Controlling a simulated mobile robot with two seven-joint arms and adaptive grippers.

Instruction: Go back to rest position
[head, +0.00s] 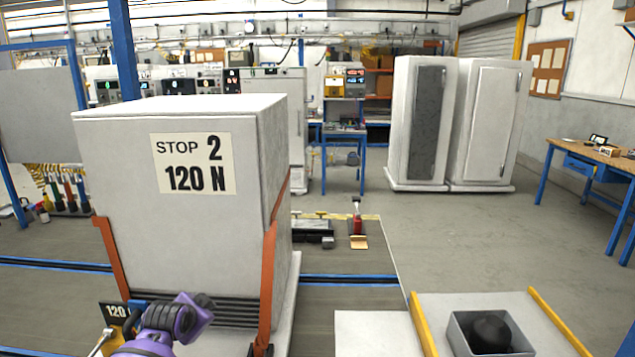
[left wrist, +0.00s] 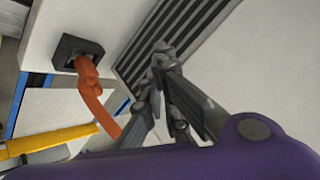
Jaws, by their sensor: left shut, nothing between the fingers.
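My left arm, purple with dark joints, comes in at the bottom of the head view. My left gripper (left wrist: 160,50) shows in the left wrist view as dark grey jointed fingers, closed with nothing held. It is in front of the dark slatted grille (left wrist: 185,35) of a white cabinet; I cannot tell whether it touches. In the head view this large cabinet (head: 105,165) carries a sign (head: 194,163) reading "STOP 2 120 N". An orange plug-like piece (left wrist: 87,68) sits in a black socket (left wrist: 68,50), with an orange strap or cable running down. My right gripper is not in view.
At bottom right is a grey box (head: 460,325) holding a black rounded object (head: 490,333), between yellow rails (head: 422,325). Two white cabinets (head: 490,120) and a blue-legged workbench (head: 590,165) stand farther back. The floor between is open.

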